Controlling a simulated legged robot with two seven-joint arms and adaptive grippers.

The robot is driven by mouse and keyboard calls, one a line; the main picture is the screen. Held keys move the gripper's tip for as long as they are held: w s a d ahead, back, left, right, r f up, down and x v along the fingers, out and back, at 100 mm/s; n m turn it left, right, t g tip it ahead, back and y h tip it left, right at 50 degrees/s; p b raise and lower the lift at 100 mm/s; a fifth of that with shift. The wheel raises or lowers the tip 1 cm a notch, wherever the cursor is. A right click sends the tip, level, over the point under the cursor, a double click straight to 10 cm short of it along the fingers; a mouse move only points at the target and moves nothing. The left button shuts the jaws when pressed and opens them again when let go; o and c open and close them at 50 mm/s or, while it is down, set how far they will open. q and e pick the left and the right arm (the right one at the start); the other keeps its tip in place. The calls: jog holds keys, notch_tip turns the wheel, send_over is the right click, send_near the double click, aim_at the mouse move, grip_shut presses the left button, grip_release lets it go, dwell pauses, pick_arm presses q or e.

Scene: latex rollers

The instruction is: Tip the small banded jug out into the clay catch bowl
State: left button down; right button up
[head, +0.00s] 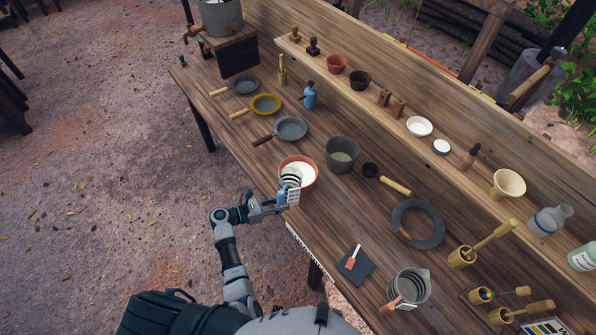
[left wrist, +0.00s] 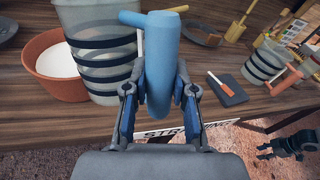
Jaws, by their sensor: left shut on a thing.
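My left gripper (head: 270,207) is shut on the blue handle (left wrist: 160,65) of the small banded jug (head: 291,178). In the left wrist view the jug (left wrist: 104,55) is pale and translucent with dark bands and stands close to upright. The clay catch bowl (head: 313,178) is reddish with white inside. The jug overlaps its near part in the head view and covers its right part in the left wrist view (left wrist: 48,88); I cannot tell whether they touch. No stream shows. A dark jointed part, apparently my right gripper (left wrist: 285,147), shows low in the left wrist view; its jaws are unclear.
A grey pan (head: 290,129) lies behind the bowl. A larger banded jug (head: 412,286) and a dark slate (head: 352,266) are nearer right. Bare bench lies between bowl and slate.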

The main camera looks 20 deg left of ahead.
aim_at(278, 200)
pick_arm(q)
jog(key=shift+a+r+m+h+p, duration=0.1)
jog(key=shift+r+m+h+p, duration=0.25)
jog(key=shift+p, duration=0.2)
jog(key=shift+f, duration=0.2)
jog(key=shift+r, duration=1.5)
